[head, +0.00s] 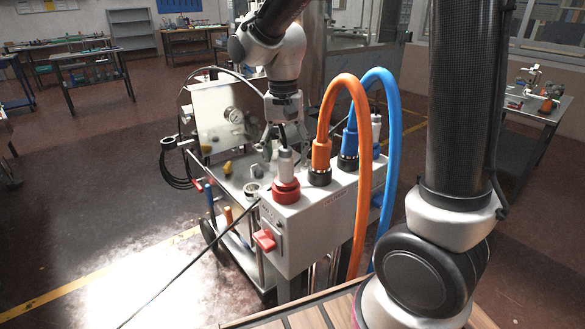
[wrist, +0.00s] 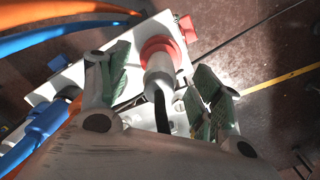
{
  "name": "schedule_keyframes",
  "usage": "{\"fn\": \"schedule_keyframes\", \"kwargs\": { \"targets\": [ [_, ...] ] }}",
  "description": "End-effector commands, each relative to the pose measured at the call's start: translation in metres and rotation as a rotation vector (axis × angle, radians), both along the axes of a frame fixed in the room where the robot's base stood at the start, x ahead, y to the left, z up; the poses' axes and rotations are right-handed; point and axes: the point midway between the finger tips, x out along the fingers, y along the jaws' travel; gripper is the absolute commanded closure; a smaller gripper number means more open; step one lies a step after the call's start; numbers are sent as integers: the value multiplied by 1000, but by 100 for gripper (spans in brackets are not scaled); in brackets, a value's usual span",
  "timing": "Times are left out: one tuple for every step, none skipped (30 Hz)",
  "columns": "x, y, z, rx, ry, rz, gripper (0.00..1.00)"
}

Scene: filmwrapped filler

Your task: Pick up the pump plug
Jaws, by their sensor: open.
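A pale grey plug (head: 286,163) with a red collar, which fits the pump plug, stands upright at the red socket (head: 286,191) on top of a grey socket box (head: 325,207). A black cable leaves its upper end. In the wrist view the plug (wrist: 159,66) and its red ring (wrist: 160,47) show between my fingers. My gripper (head: 284,139) is open above and around the plug's upper end, pointing down. In the wrist view my gripper (wrist: 163,84) has one green-padded finger on each side of the plug, with gaps visible.
An orange plug (head: 320,154) and a blue plug (head: 350,141) with thick looping hoses stand right beside it. A red switch (head: 264,240) is on the box front. Open floor lies to the left.

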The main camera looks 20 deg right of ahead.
Motion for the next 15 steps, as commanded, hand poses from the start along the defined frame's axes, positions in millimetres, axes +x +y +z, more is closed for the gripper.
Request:
{"fn": "schedule_keyframes", "kwargs": {
  "targets": [
    [6, 2, 4, 4, -15, -65, 35],
    [9, 3, 7, 7, -24, -104, 35],
    [12, 4, 9, 8, -31, -155, 35],
    [13, 4, 10, 9, -35, -190, 35],
    [13, 5, 10, 9, -36, -223, 35],
    [13, 5, 10, 8, -37, -261, 35],
    [13, 4, 10, 7, -37, -285, 35],
    [13, 4, 10, 7, -38, -306, 35],
    [13, 4, 9, 7, -37, -327, 35],
    [13, 4, 7, 7, -37, -338, 35],
    [13, 4, 5, 6, -36, -345, 35],
    [12, 4, 1, 5, -35, -351, 35],
    [12, 4, -3, 5, -35, -352, 35],
    [12, 4, -7, 5, -35, -351, 35],
    [11, 4, -11, 5, -33, -351, 35]
  ]
}}
